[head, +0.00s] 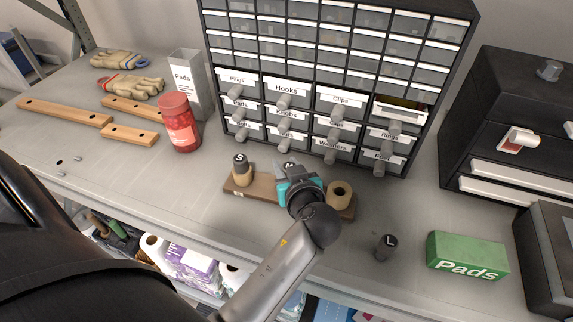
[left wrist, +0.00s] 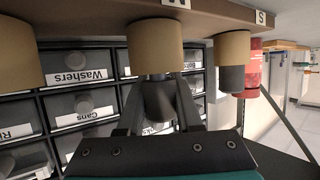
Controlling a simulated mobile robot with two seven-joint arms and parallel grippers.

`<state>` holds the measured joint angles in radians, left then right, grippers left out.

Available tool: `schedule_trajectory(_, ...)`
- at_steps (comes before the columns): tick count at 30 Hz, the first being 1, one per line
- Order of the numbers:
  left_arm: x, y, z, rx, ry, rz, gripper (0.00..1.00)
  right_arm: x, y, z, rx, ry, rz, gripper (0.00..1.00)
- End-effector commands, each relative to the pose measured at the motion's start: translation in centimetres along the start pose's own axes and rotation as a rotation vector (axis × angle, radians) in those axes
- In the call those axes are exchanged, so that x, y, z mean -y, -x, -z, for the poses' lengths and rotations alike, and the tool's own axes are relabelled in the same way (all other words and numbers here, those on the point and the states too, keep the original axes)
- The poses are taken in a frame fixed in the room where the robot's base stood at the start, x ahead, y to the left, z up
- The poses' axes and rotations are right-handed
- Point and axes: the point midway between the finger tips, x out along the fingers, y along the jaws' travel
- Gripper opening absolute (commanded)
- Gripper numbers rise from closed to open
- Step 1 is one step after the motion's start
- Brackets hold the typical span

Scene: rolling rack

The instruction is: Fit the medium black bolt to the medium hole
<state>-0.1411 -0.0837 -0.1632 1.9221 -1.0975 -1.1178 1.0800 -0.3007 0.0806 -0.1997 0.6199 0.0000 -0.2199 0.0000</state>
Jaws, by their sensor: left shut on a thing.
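A brown wooden board (head: 236,187) lies on the bench with a row of tan round holders. In the head view the small black bolt marked S (head: 240,164) stands in the left holder. The right holder (head: 339,194) is empty. My left gripper (head: 287,172) is at the middle holder and hides most of it. In the upside-down left wrist view, it is shut on the medium black bolt (left wrist: 158,102), in line with the middle tan holder (left wrist: 154,48) by the M label. Bolt and holder meet or nearly meet; I cannot tell how deep it sits.
The black bolt marked L (head: 386,246) stands on the bench at right, near a green Pads box (head: 467,256). A drawer cabinet (head: 335,95) rises close behind the board. A red jar (head: 179,124) stands to the left.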

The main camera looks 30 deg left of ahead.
Motion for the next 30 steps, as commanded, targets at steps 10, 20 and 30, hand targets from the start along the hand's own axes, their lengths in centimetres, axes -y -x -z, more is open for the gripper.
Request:
schedule_trajectory(10, 0.01, -0.32, -0.79, 0.0, 0.0, 0.0, 0.0, -0.01, -0.79, -0.04, -0.001, -0.001, 0.0, 0.5)
schedule_trajectory(20, 0.01, -0.3, -0.81, 0.002, -0.001, 0.001, 0.49, 0.0, -0.74, -0.01, -0.001, -0.001, 0.0, 0.5)
schedule_trajectory(30, -0.01, -0.3, -0.76, 0.001, 0.0, 0.0, 0.69, 0.01, -0.74, 0.0, -0.001, 0.0, 0.0, 0.5)
